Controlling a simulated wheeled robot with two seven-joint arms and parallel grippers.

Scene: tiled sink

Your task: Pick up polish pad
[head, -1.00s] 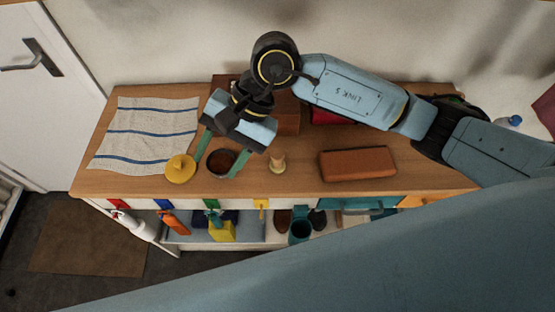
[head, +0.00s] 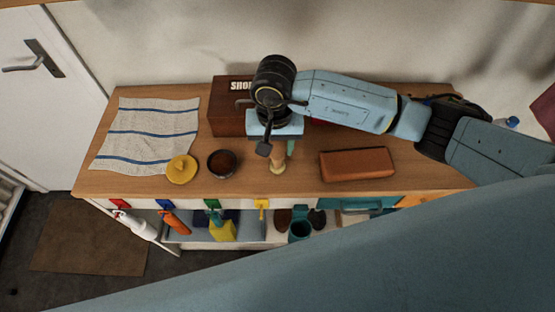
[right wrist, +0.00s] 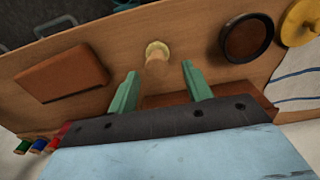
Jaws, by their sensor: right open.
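A small pale wooden piece with a round cream top, which looks like the polish pad (head: 278,168), stands on the wooden counter. It also shows in the right wrist view (right wrist: 156,52), just beyond the space between the green fingertips. My right gripper (head: 280,156) is open and empty, pointing down over the pad; it partly covers it in the head view. In the right wrist view my right gripper (right wrist: 160,72) has its fingers apart, with the pad between their lines. My left gripper is not in view.
Left of the pad stand a dark round tin (head: 222,163) with brown content and a yellow knobbed disc (head: 182,169). A brown block (head: 357,164) lies to the right. A brown box (head: 230,118) stands behind. A striped cloth (head: 150,133) covers the counter's left.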

